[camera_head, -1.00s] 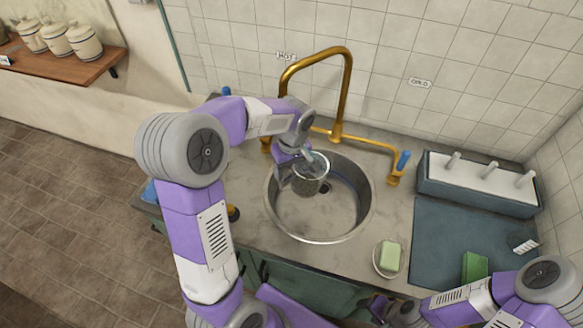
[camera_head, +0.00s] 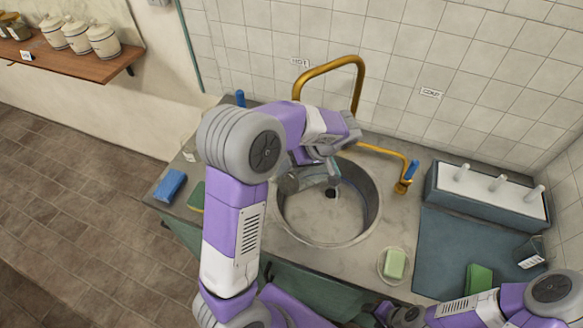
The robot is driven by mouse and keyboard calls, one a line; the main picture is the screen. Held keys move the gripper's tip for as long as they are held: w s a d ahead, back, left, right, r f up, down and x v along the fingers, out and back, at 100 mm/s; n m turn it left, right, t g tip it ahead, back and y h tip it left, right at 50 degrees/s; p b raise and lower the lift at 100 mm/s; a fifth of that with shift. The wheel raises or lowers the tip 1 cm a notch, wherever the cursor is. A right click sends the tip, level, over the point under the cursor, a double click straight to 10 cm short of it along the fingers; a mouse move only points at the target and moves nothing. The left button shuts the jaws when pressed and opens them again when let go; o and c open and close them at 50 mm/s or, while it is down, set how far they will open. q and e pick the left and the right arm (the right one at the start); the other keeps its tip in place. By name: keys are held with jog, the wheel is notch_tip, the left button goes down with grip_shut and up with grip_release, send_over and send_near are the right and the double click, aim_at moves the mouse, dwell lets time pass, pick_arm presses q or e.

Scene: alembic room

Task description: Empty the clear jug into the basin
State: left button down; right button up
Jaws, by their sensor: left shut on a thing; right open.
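The round steel basin (camera_head: 325,222) is set in the counter, with its dark drain showing. My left gripper (camera_head: 322,160) is over the basin's back-left part, shut on the clear jug (camera_head: 290,183). The jug is see-through and looks tilted over the basin's left side; the arm partly hides it. I cannot make out its contents or any stream. My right gripper (camera_head: 384,313) is low at the counter's front edge, open and away from the jug.
A brass tap (camera_head: 330,66) arches behind the basin, with a blue-handled lever (camera_head: 411,172) at right. A soap dish with green soap (camera_head: 395,264), a dark mat (camera_head: 450,250) and a pegged rack (camera_head: 490,195) are right. A blue sponge (camera_head: 169,186) lies left.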

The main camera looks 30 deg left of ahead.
pick_arm(q)
jog(key=shift+a+r, duration=0.1)
jog(key=shift+r, duration=0.05)
jog(key=shift+w+d+r+g+y+p, duration=0.2)
jog(key=shift+d+r+g+y+p, duration=0.25)
jog(key=shift+r+y, duration=0.35)
jog(key=shift+w+d+r+g+y+p, duration=0.15)
jog(key=shift+r+y, duration=0.1)
jog(key=shift+y, duration=0.2)
jog(key=shift+s+d+r+g+y+p, duration=0.1)
jog(key=shift+r+y+p, duration=0.1)
jog(key=shift+y, duration=0.25)
jog(key=shift+w+d+g+y, duration=0.25)
jog(key=shift+d+g+y, duration=0.25)
jog(key=shift+y, duration=0.3)
jog(key=shift+w+d+r+y, duration=0.1)
jog(key=shift+w+d+y, duration=0.1)
jog(key=shift+d+y, duration=0.45)
jog(key=shift+a, duration=0.1)
